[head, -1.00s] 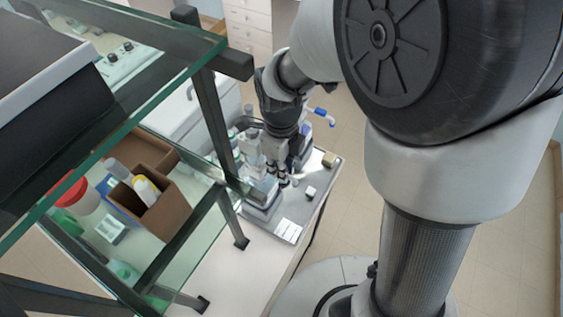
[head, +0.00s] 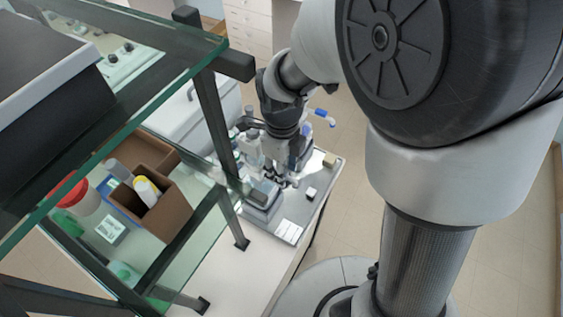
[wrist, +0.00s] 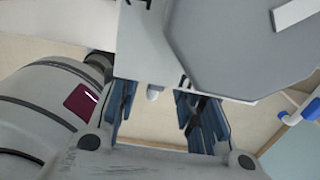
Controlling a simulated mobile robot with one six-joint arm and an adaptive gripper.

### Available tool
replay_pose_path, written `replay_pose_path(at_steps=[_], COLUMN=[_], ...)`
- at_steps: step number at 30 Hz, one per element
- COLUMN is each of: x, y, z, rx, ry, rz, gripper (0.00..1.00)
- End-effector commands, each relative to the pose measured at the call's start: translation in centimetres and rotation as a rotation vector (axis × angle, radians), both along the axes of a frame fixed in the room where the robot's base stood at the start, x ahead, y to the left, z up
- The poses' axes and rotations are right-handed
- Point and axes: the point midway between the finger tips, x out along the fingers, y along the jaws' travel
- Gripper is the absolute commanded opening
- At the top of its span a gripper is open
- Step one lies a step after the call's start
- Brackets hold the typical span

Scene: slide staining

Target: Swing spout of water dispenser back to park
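A white spout with blue ends (head: 322,116) sticks out to the right behind my gripper in the head view, over the floor. It looks like the dispenser's spout. A similar white and blue tube shows at the right edge of the wrist view (wrist: 300,112), clear of my fingers. My gripper (head: 284,178) points down among the equipment on the bench; the arm partly hides what stands behind it. In the wrist view my gripper (wrist: 158,108) has its two fingers apart. A small pale nub shows between them, not visibly gripped. A large white and grey body lies just beyond the fingers.
A grey tray (head: 288,230) with small items lies on the bench around my gripper. A glass shelf frame (head: 215,120) with dark posts stands close on the left. A brown box (head: 168,215) with bottles is behind its glass. Open floor lies to the right.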

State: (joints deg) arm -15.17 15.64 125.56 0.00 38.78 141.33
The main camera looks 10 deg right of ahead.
Motion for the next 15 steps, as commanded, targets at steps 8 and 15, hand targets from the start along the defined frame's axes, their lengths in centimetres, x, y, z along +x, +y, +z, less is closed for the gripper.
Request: replay_pose_path(at_steps=[8,15], x=[0.1,0.1], y=[0.0,0.0], z=[1.7,6.8], rx=[0.001,0.002], ry=[-0.005,-0.006], rz=[0.0,0.0], gripper=[0.35,0.35])
